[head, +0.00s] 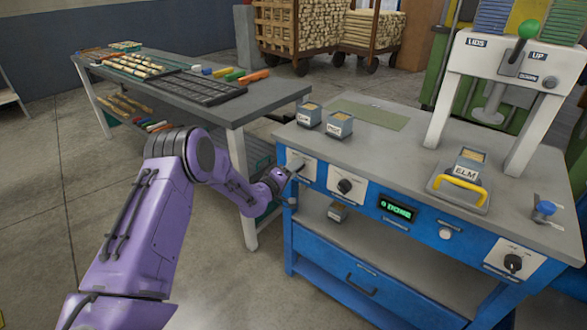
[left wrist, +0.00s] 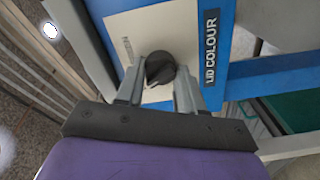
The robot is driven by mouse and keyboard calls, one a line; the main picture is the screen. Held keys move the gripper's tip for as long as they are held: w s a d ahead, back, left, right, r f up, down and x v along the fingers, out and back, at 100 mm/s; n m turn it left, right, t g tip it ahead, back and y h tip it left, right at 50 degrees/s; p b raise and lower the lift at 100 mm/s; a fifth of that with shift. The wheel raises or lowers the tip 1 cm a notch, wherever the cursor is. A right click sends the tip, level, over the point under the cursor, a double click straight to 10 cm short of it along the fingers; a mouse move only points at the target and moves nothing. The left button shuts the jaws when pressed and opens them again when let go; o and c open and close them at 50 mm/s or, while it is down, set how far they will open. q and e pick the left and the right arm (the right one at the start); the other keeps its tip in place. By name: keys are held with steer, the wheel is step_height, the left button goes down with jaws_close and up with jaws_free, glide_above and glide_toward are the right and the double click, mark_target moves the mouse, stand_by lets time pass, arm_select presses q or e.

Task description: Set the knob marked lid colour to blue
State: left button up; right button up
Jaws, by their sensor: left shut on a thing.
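The lid colour knob (left wrist: 160,68) is a dark round knob on a pale plate (left wrist: 120,30), with a dark "LID COLOUR" label (left wrist: 210,48) beside it in the left wrist view. My left gripper (left wrist: 158,78) is shut on this knob, one finger on each side. In the head view my left gripper (head: 292,168) is at the left end of the blue bench front and hides the knob; part of its plate (head: 308,170) shows. The knob's colour marks are too small or hidden to read. My right gripper is not in view.
The blue bench (head: 350,277) has two more dark knobs, one at the middle left (head: 345,186) and one at the right (head: 513,263). A green-lit display (head: 397,209) reads something like "ETCHING". A press (head: 500,70) stands on top. A grey table (head: 262,97) is close behind my left arm.

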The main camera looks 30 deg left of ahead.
arm_select(q)
steer(key=shift+f+n, duration=0.1)
steer(key=shift+n, duration=0.6)
steer(key=o, duration=1)
steer(key=shift+o, duration=0.2)
steer(key=s, duration=1)
steer(key=shift+s+a, duration=0.3)
steer(key=shift+a, duration=0.15)
